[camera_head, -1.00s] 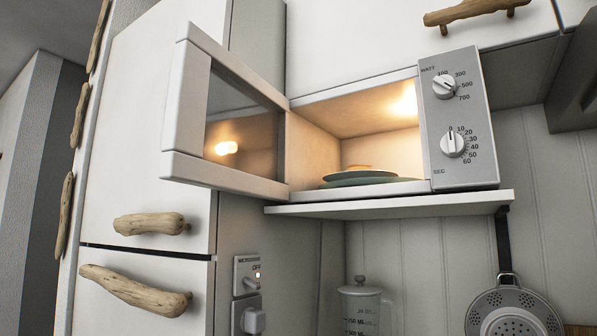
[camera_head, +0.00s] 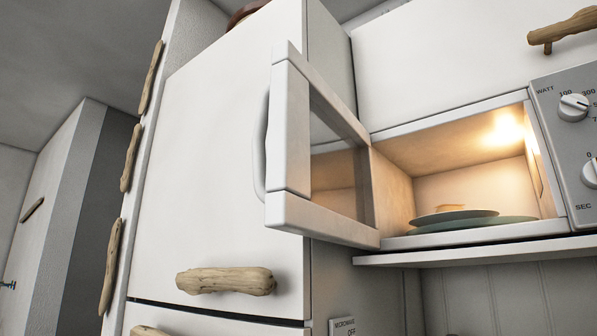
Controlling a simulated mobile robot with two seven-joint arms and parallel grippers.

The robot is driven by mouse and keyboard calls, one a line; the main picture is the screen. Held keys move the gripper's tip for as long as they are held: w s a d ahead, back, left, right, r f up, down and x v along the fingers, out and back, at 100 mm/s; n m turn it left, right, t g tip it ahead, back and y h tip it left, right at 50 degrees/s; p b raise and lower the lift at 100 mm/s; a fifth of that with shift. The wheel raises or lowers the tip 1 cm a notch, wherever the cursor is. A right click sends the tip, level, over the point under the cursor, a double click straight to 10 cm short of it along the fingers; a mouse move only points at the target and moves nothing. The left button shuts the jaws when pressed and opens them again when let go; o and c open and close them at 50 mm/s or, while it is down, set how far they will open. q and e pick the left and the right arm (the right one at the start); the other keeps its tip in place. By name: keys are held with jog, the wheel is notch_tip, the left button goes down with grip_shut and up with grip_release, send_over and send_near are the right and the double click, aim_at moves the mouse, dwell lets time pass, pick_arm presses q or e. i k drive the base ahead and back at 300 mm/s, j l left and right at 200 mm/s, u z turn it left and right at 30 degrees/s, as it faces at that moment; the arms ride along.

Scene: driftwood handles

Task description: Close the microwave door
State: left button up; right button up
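The microwave (camera_head: 467,235) is at the right on a shelf, lit warm inside. Its door (camera_head: 322,225) stands wide open, hinged at the left side of the opening and swung out toward me. The door has a white frame, a dark see-through window and a pale curved handle (camera_head: 260,150) on its outer face. Inside the microwave is a plate (camera_head: 455,216) with a small piece of food (camera_head: 450,208) on it, above a greenish turntable (camera_head: 480,226). Neither of my grippers shows in the head view.
A tall white cabinet (camera_head: 215,130) with driftwood handles (camera_head: 227,281) stands left of and behind the door. The control panel (camera_head: 574,150) with dials is right of the opening. A shelf edge (camera_head: 480,252) runs below the microwave. The space before the opening looks clear.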

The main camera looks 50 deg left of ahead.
aim_at(318, 152)
jog(key=j+u, duration=0.35)
jog(key=j, duration=1)
